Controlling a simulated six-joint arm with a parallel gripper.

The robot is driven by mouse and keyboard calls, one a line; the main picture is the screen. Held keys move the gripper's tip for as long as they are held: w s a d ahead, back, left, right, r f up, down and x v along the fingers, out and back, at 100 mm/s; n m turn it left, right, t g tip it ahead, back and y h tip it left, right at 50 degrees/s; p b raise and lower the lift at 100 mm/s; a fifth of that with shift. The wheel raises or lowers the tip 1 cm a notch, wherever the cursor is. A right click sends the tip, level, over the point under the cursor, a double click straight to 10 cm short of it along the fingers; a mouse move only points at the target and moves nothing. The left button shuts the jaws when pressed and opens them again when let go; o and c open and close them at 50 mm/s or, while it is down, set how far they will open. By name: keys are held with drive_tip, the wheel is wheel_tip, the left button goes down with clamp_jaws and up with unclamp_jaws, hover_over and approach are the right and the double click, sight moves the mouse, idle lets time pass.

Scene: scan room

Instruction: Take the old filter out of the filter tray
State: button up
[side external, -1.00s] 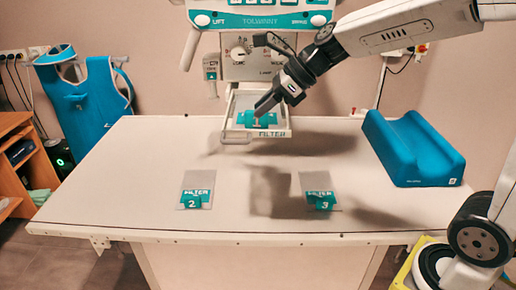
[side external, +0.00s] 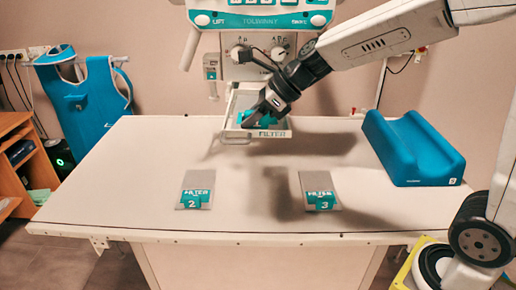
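The filter tray (side external: 235,134) is pulled out at the front of the machine, over the back of the table. The old filter (side external: 246,117), a plate with a teal label marked 1, lies in the tray and is partly hidden by my gripper. My gripper (side external: 251,122) points down and left into the tray, its fingertips at the filter's label. I cannot tell whether the fingers touch the filter, or whether they are open or shut.
Filter 2 (side external: 194,189) and filter 3 (side external: 319,190) lie flat on the table (side external: 130,180), apart from each other. A blue cradle-shaped cushion (side external: 413,150) sits at the table's right. The machine's control panel (side external: 262,20) overhangs the tray. The table's left side is clear.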

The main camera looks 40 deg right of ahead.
clamp_jaws()
drive_tip(key=shift+r, duration=0.15)
drive_tip(key=shift+r, duration=1.2)
drive_tip(key=s+d, duration=1.2)
drive_tip(key=shift+s+d+r, duration=0.35)
drive_tip(key=shift+r, duration=0.05)
